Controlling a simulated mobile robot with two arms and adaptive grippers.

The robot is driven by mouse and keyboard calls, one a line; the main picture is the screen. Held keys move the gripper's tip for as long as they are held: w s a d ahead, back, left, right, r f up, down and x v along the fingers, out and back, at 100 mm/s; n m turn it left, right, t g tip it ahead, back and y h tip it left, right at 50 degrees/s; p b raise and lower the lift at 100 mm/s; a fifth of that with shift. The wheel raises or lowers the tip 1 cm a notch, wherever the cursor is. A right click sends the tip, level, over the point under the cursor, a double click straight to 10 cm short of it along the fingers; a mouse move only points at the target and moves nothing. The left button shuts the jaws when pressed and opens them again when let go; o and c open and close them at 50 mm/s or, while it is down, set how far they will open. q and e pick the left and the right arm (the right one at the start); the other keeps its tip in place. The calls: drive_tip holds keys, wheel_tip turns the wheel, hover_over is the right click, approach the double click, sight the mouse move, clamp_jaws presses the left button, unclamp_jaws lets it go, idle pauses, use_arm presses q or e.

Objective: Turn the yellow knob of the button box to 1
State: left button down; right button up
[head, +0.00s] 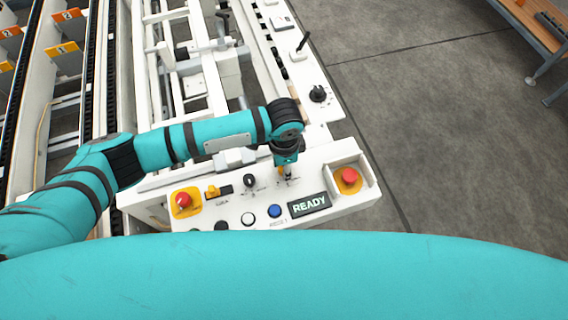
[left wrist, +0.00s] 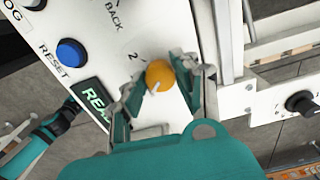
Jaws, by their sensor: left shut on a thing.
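The button box (head: 228,212) is a white panel in the lower middle of the head view. Its yellow knob (left wrist: 159,74) is round and sits between the fingertips of my left gripper (left wrist: 160,84) in the left wrist view. The gripper is shut on the knob, with one finger on each side. A printed "2" shows beside the knob; I see no "1", and the knob's pointing direction is unclear. In the head view my left gripper (head: 285,170) reaches down onto the panel and mostly hides the knob.
A READY display (head: 309,205), a blue RESET button (head: 275,211), a black selector (head: 250,181) and red emergency buttons (head: 349,175) (head: 183,199) surround the knob closely. White machine frames stand behind. Open grey floor (head: 440,130) lies to the right, with a bench (head: 540,30) beyond.

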use_arm(q)
drive_tip(key=m+p, duration=0.2)
drive_tip(key=m, duration=0.1)
drive_tip(key=shift+r+m, duration=0.15)
drive_tip(key=shift+m, duration=0.25)
drive_tip(key=m+p, duration=0.1)
drive_tip(key=m, duration=0.3)
drive_tip(key=shift+m, duration=0.3)
drive_tip(key=c, duration=1)
unclamp_jaws()
wheel_tip(320, 180, up, 12)
drive_tip(key=shift+f, duration=0.1)
